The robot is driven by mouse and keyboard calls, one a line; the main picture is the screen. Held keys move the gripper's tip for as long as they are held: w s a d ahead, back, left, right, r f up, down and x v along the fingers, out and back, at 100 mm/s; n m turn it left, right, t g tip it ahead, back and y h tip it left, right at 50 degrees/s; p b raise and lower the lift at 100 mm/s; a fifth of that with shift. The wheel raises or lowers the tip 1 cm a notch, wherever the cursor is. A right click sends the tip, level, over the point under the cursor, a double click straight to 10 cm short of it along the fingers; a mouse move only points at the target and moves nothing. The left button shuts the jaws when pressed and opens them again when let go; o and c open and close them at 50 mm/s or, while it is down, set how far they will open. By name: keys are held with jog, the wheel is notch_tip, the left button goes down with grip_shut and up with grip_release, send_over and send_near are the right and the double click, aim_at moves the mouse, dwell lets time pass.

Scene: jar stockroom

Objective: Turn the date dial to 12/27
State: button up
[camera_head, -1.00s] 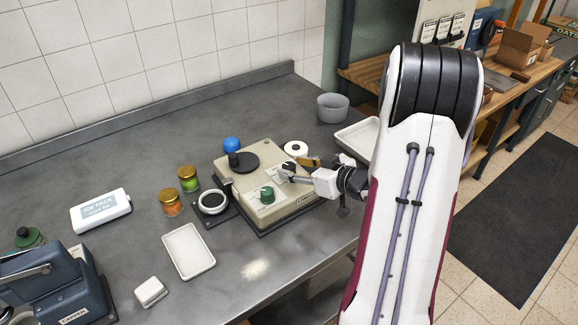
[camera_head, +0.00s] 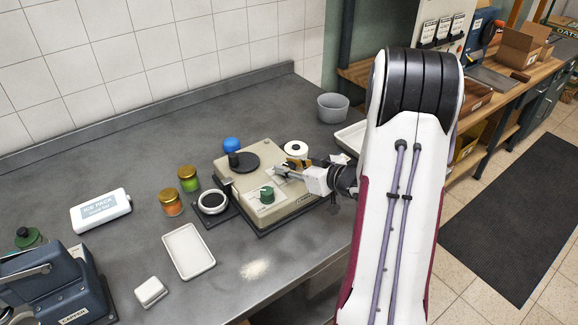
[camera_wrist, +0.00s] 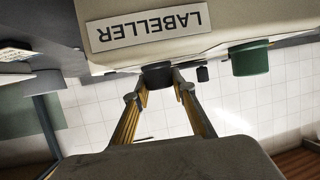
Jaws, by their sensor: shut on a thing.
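The beige labeller (camera_head: 300,200) stands on the grey counter, with a black round plate and a green knob (camera_head: 267,194) on top. My gripper (camera_head: 282,172) reaches over its top from the right. In the wrist view the labeller's body (camera_wrist: 240,20) fills the top, with its name plate upside down. There my gripper (camera_wrist: 161,90) has its two fingers on either side of a dark knob (camera_wrist: 157,74), shut on it. The green knob (camera_wrist: 249,58) stands apart to the right. The date marks cannot be read, and the gripper covers the dark knob in the head view.
A grey bowl (camera_head: 332,107) stands behind.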

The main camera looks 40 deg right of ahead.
jog(key=shift+a+m+h, duration=0.1)
jog(key=shift+m+h, duration=2.4)
jog(key=shift+h, duration=0.3)
jog(key=shift+m+g+h, duration=1)
jog(key=shift+m+h, duration=0.55)
jog(key=shift+m+g+h, duration=1)
jog(key=shift+m+h, duration=0.55)
jog(key=o, duration=1.1)
jog(key=shift+v, duration=3.7)
